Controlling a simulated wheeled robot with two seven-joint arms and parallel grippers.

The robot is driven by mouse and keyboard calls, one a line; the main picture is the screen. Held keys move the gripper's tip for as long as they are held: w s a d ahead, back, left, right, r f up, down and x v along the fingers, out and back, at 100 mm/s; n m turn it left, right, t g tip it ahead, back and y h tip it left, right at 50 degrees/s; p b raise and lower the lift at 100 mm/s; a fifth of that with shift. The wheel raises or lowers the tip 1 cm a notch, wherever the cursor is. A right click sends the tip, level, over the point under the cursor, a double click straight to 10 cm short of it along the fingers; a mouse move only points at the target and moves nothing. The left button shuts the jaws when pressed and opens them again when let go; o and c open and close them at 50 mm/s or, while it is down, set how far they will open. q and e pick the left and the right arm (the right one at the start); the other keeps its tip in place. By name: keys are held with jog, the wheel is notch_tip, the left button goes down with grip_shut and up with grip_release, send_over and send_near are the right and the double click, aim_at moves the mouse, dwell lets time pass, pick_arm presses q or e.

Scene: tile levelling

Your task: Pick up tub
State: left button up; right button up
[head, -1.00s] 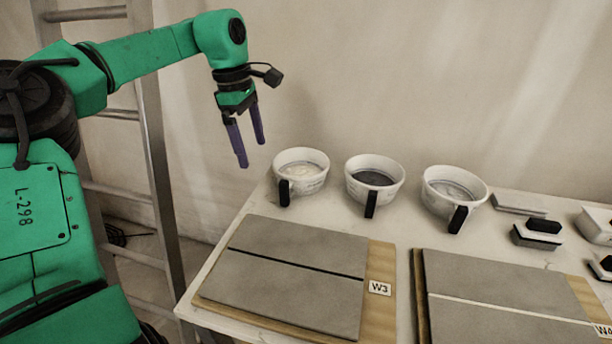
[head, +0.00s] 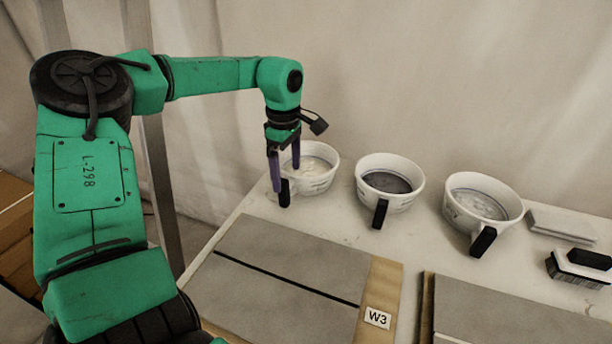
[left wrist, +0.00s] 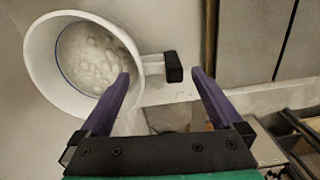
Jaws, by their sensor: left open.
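Three white tubs with black-tipped handles stand in a row along the back of the table: a left tub (head: 322,183) with pale lumpy contents, a middle tub (head: 398,200) with dark grey contents, and a right tub (head: 500,222) with light grey contents. My left gripper (head: 285,176) is open at the left tub, its purple fingers pointing down near the handle. In the left wrist view, the left tub (left wrist: 38,50) shows at upper left. Its black handle tip (left wrist: 173,67) lies between and a little beyond the open fingers (left wrist: 160,75). Contact cannot be told.
A tile panel marked W3 (head: 290,262) lies in front of the tubs, with another panel (head: 490,312) to its right.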

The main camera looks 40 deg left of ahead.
pick_arm(q)
notch_tip(320, 180, down, 2)
jog(key=shift+a+f, duration=0.1)
jog(key=shift+f, duration=0.05)
jog(key=c, duration=1.5)
jog(key=shift+w, duration=0.1)
grip_shut()
jog(key=shift+r, duration=0.2)
